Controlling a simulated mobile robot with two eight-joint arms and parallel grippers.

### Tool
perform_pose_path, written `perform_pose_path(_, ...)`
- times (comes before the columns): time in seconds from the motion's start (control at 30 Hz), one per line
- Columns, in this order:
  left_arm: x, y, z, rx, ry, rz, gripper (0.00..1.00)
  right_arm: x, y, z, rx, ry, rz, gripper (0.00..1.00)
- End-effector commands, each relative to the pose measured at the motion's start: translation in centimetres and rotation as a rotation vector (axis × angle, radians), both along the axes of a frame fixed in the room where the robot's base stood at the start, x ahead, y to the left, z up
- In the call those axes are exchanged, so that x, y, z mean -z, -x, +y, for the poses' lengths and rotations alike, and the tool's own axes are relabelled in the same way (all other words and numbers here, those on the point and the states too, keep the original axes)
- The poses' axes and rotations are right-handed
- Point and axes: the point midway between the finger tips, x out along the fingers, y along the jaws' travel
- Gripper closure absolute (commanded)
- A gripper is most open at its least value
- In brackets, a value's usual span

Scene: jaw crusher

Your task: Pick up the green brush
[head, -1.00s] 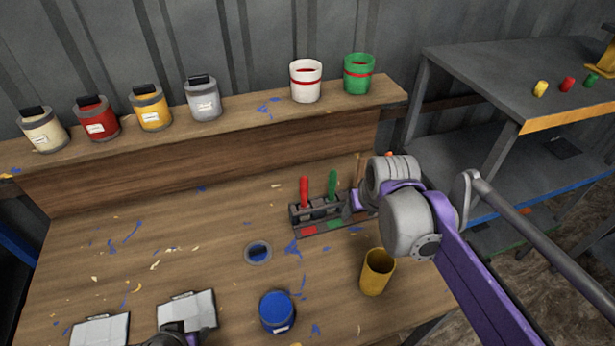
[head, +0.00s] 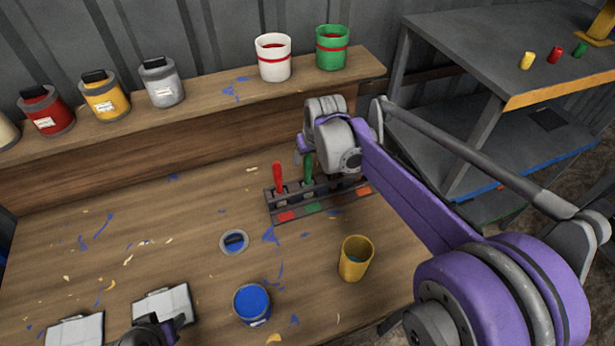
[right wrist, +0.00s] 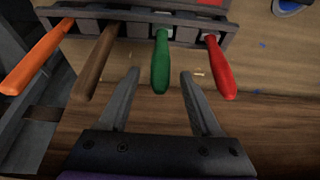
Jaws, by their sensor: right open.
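The green brush (head: 308,168) stands handle up in a dark rack (head: 286,208) on the wooden workbench, just right of the red brush (head: 278,177). In the right wrist view the green handle (right wrist: 161,62) lies between the two open fingers of my right gripper (right wrist: 160,78), apart from both. The red handle (right wrist: 218,66) is to its right, the brown handle (right wrist: 95,62) and orange handle (right wrist: 38,58) to its left. In the head view my right gripper (head: 299,155) is mostly hidden behind its own wrist. My left gripper (head: 160,332) shows partly at the bottom edge; its jaws are unclear.
A yellow cup (head: 355,260) and a blue paint can (head: 252,304) stand in front of the rack. Paint cans, a white bucket (head: 273,58) and a green bucket (head: 331,48) line the back shelf. A grey metal table (head: 500,60) stands at right.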

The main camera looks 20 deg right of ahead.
Motion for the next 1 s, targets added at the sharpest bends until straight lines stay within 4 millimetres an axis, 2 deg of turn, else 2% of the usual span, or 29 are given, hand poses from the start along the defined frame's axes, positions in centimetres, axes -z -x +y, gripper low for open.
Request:
perform_pose_path(0.3,-0.1,0.0,0.0,0.0,0.0,-0.001,0.5,4.0,-1.7,-0.1,0.0,0.0,0.0,0.35)
perform_pose_path(0.6,-0.1,0.0,0.0,0.0,0.0,0.0,0.5,4.5,-1.9,-0.1,0.0,0.0,0.0,0.35)
perform_pose_path(0.9,-0.1,0.0,0.0,0.0,0.0,-0.001,0.5,4.5,-1.9,-0.1,0.0,0.0,0.0,0.89)
perform_pose_path(0.97,-0.1,0.0,0.0,0.0,0.0,-0.001,0.5,4.5,-1.9,-0.1,0.0,0.0,0.0,1.0)
perform_pose_path(1.0,-0.1,0.0,0.0,0.0,0.0,-0.001,0.5,4.5,-1.9,-0.1,0.0,0.0,0.0,1.0)
